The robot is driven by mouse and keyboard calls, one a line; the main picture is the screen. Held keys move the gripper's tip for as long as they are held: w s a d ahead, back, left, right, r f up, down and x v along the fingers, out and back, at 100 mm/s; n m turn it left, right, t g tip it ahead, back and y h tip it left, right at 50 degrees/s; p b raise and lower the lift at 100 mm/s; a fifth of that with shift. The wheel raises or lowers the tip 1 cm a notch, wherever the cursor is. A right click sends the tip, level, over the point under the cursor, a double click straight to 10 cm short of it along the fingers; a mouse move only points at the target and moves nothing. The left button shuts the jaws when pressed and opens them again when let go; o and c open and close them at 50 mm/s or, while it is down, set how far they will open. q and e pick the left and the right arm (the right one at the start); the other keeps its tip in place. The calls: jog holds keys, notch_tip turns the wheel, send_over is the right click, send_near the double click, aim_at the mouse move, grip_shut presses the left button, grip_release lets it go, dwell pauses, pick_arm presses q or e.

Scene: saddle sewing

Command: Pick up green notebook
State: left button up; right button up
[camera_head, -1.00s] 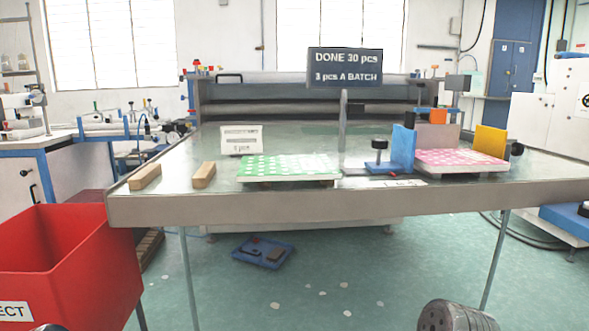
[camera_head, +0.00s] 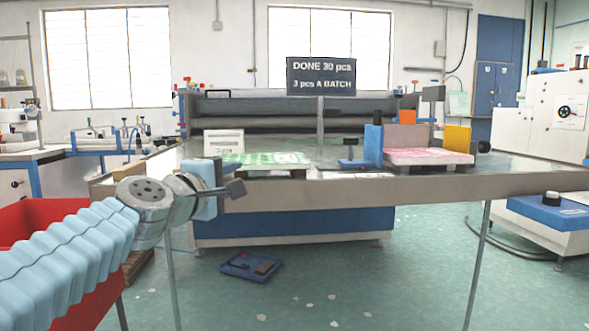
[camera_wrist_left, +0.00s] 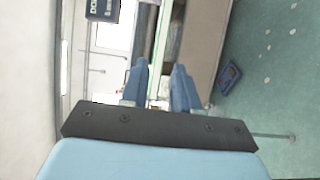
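A flat green-and-white patterned piece (camera_head: 285,159), the only clearly green item on the table, lies near the front edge; I cannot tell for sure that it is the green notebook. My right gripper is out of view.
A pink patterned piece (camera_head: 428,155) lies to the right, beside upright blue (camera_head: 373,145) and yellow (camera_head: 457,138) panels. A small white sign (camera_head: 223,142) stands behind the green piece. A red bin (camera_head: 28,214) is at the left, and a blue tray (camera_head: 250,266) lies on the floor.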

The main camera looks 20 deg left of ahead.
aim_at(250, 167)
pick_arm(q)
jog(key=w, duration=0.2)
jog(key=w+p, duration=0.1)
jog(key=w, duration=0.2)
jog(key=w+a, duration=0.1)
jog(key=w, duration=0.2)
jog(key=shift+w+f, duration=0.1)
jog(key=w, duration=0.1)
jog(key=w+a+p, duration=0.1)
jog(key=w, duration=0.2)
jog(key=shift+w+a+p, duration=0.25)
jog(key=shift+p, duration=0.15)
jog(key=shift+w, duration=0.2)
grip_shut()
